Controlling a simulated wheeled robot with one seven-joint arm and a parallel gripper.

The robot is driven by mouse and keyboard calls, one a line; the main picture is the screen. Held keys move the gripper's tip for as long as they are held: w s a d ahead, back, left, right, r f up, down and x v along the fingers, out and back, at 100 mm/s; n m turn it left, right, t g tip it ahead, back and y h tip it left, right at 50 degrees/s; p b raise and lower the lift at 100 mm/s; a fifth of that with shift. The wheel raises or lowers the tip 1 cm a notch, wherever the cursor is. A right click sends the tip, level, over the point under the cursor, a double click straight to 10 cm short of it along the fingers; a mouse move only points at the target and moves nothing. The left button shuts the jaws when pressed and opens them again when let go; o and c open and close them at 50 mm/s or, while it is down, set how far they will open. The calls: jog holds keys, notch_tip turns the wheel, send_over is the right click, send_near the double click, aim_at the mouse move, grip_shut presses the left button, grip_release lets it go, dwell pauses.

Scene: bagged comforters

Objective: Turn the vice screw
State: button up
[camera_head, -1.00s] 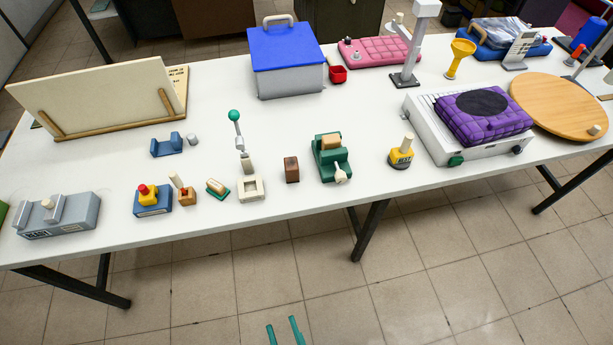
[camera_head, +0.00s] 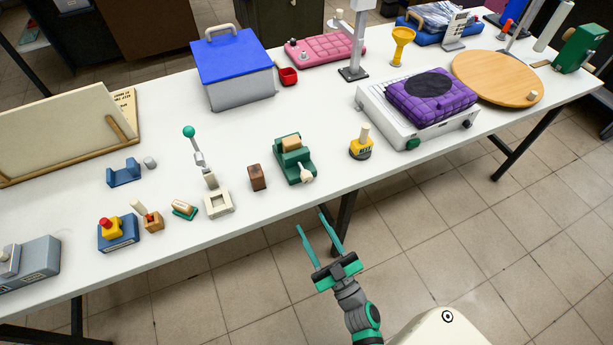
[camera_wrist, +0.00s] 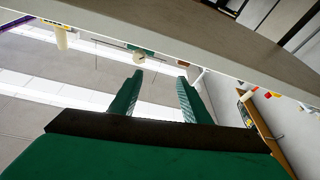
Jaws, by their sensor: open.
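The green vice (camera_head: 290,165) stands near the front edge of the white table, with a tan block (camera_head: 291,143) in it. Its cream screw handle (camera_head: 307,175) faces the front edge. In the wrist view the handle (camera_wrist: 140,58) shows just beyond the fingertips, slightly left of the gap. My gripper (camera_head: 311,221) is open and empty, in front of the table edge and apart from the vice. Its two green fingers point towards the table; they also show in the wrist view (camera_wrist: 160,76).
A brown block (camera_head: 257,176) stands left of the vice, and a yellow knobbed button (camera_head: 361,148) stands to its right. A cream base with a green-balled lever (camera_head: 218,205) is farther left. The table edge lies between my gripper and the vice.

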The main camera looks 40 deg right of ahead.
jog(key=t, duration=0.1)
send_near(308, 180)
jog(key=shift+h, duration=0.3)
jog(key=x, duration=1.1)
jog(key=shift+f, duration=0.2)
jog(key=shift+c, duration=0.5)
jog(key=shift+a, duration=0.1)
jog(key=c, duration=0.9)
